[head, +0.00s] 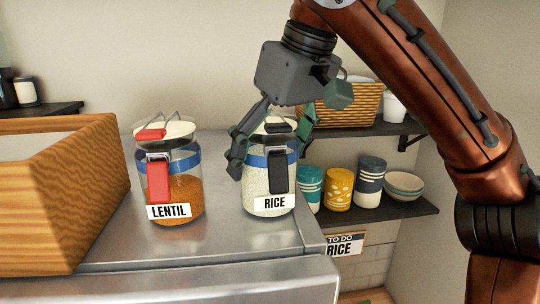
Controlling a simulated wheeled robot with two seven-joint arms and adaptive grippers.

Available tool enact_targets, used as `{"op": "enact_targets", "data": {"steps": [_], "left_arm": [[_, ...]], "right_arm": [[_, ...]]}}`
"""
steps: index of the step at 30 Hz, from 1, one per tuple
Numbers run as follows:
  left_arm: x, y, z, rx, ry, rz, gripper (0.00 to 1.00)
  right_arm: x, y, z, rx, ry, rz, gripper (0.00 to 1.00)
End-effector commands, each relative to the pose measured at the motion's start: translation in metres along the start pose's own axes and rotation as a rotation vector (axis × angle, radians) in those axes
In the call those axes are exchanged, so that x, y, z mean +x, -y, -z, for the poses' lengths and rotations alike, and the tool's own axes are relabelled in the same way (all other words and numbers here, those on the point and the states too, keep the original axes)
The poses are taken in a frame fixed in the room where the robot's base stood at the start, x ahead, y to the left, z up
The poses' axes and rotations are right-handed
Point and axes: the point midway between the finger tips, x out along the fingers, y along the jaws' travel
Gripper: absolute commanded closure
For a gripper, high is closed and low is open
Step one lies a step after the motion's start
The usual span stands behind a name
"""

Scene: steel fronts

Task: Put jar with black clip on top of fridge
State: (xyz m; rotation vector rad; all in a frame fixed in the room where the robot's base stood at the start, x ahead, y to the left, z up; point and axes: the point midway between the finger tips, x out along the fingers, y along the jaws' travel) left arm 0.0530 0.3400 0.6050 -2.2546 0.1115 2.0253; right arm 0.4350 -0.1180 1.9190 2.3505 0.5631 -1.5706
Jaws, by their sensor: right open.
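The jar with the black clip (256,186) stands upright on the steel fridge top, near its right edge. It is glass with a white lid, a blue band, pale grains and a RICE label. My right gripper (268,150) is open above and around its upper part, one finger on each side. Whether the fingers touch the glass I cannot tell. The gripper hides part of the lid. The steel fridge top (225,238) fills the front middle. My left gripper is not in view.
A LENTIL jar with a red clip (187,195) stands just left of the rice jar. A wooden crate (50,210) takes the left side. Shelves at the right hold cups (339,189), a bowl (404,184) and a wicker basket (352,107). The front fridge top is clear.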

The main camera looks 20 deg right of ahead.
Motion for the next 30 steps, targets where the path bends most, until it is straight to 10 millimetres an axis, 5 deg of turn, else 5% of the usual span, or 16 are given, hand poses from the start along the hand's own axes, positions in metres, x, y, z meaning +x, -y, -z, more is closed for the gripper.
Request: {"op": "enact_targets", "data": {"steps": [8,20,30], "left_arm": [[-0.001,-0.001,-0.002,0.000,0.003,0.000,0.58],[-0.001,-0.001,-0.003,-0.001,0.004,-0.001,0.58],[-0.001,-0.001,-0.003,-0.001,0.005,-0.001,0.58]], "right_arm": [[-0.007,0.001,0.001,0.000,0.000,-0.001,0.15],[-0.056,0.001,0.001,0.004,-0.005,-0.002,0.15],[-0.074,0.001,0.001,0.000,0.001,0.000,0.15]]}}
